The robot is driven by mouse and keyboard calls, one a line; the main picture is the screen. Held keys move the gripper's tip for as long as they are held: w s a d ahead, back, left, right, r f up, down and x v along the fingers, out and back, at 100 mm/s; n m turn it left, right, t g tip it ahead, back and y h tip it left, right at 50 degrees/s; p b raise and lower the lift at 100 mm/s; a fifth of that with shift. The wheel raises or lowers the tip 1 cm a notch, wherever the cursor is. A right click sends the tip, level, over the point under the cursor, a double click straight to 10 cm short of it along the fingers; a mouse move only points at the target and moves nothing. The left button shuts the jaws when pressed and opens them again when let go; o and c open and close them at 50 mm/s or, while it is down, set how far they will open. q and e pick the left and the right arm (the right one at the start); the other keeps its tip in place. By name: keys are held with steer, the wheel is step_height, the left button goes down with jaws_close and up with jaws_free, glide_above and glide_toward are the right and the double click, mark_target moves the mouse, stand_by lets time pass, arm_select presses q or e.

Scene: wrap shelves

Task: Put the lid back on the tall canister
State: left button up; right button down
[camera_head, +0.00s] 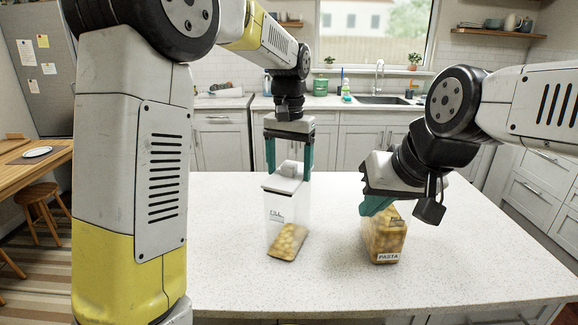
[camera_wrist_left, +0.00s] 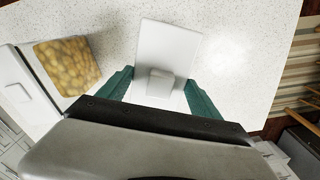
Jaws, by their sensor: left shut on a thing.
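The lid (camera_head: 284,183) is a pale square plate with a raised block; it also shows in the left wrist view (camera_wrist_left: 168,45). My left gripper (camera_head: 289,172) points straight down, with its green fingers on either side of the block, shut on the lid. The tall canister (camera_head: 277,212) stands upright directly below the lid, clear-walled with dark lettering and yellow contents low down. I cannot tell whether lid and rim touch. My right gripper (camera_head: 385,207) is tilted at the top of a canister labelled PASTA (camera_head: 387,243); its grip is partly hidden.
Both canisters stand on a speckled white island counter (camera_head: 220,275), which is otherwise clear. The PASTA canister is a short way right of the tall one. A wooden table (camera_head: 30,160) and stools are at the left; a sink counter runs along the back.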

arm_select(q)
steer(key=o, duration=1.5)
steer(key=shift+r, duration=3.5)
